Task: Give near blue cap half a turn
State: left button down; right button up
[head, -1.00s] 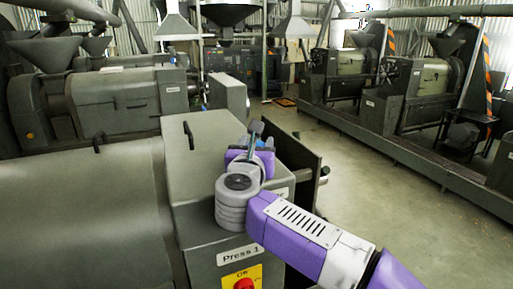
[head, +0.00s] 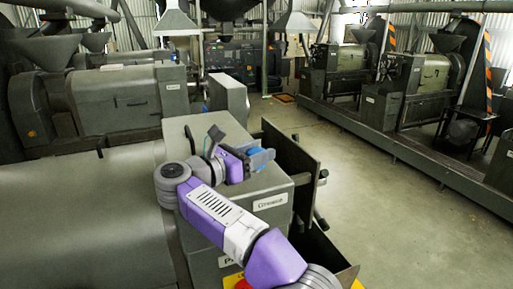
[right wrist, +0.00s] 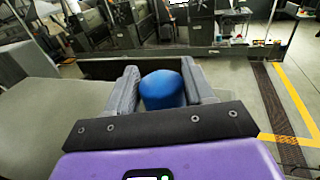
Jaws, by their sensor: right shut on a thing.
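The near blue cap (right wrist: 163,90) is a rounded blue knob, seen in the right wrist view between the two grey fingers. In the head view, only a little of the blue cap (head: 255,151) shows beside the fingers, on the top of the grey press box (head: 196,125). My right gripper (head: 260,160) is shut on the cap, with its purple body to the left of it. The fingers (right wrist: 164,88) flank the cap on both sides in the right wrist view. The gripper hides much of the cap in the head view. My left gripper is out of view.
An upright dark panel (head: 291,170) stands at the right of the press box, with an open trough beside it. A label plate (head: 270,202) is on the box front. Other presses (head: 130,92) stand behind and to the right. The concrete floor (head: 365,205) at the right is clear.

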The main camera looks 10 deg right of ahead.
jog(key=shift+r+g, duration=0.15)
jog(key=shift+g, duration=0.15)
jog(key=o, duration=0.9)
jog(key=shift+o, duration=0.2)
jog(key=shift+b+v, duration=0.4)
jog(key=shift+v, duration=3.35)
